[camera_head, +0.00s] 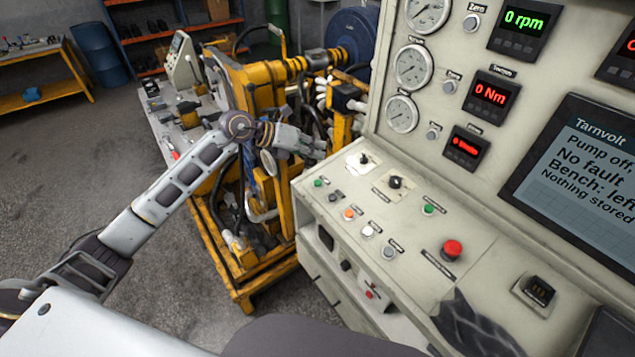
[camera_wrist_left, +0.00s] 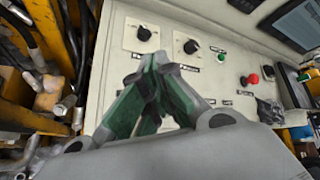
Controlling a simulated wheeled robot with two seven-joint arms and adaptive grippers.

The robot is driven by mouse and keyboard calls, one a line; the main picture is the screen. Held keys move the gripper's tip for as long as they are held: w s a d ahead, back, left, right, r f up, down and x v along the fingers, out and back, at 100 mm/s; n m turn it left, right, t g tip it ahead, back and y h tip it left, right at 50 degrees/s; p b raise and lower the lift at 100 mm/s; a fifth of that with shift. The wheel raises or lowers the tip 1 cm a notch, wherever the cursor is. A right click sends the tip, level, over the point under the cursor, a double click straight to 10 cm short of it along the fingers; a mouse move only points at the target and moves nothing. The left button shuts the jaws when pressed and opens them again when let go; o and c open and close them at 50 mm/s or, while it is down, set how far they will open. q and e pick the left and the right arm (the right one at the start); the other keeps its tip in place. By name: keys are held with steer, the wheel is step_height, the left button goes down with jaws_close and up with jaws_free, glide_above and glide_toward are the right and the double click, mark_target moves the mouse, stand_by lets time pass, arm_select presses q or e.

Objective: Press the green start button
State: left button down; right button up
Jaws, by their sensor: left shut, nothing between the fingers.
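The console's sloping panel (camera_head: 320,205) holds two green buttons. One green button (camera_head: 318,182) is at the panel's left end; the other green button (camera_head: 429,208) is farther right, above the red mushroom button (camera_head: 452,249). Their labels are too small to read, so I cannot tell which is start. My left gripper (camera_head: 318,149) is shut and empty, just left of the panel's upper left corner. In the left wrist view its green-padded fingertips (camera_wrist_left: 155,62) come together in front of the panel and hide part of it. A small green button (camera_wrist_left: 221,57) shows right of them. My right gripper is not in view.
Two black knobs, the left knob (camera_head: 363,159) and the right knob (camera_head: 395,182), stand on the panel near my left gripper. Orange (camera_head: 349,213) and white (camera_head: 367,231) buttons sit lower. A crumpled dark cloth (camera_head: 472,325) lies at the front. A yellow machine frame (camera_head: 240,290) stands left.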

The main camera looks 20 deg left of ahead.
arm_select(q)
steer(key=shift+w+a+f+y, duration=0.15)
steer(key=shift+a+y, duration=0.1)
steer(key=shift+a, duration=0.25)
steer(key=shift+a+f+y, duration=0.15)
steer(key=shift+a+y, duration=0.1)
steer(key=shift+a, duration=0.2)
steer(key=shift+f, duration=0.15)
steer(key=b, duration=0.5)
glide_above(315, 181)
steer(key=shift+a+f, duration=0.1)
steer(key=shift+f, duration=4.1)
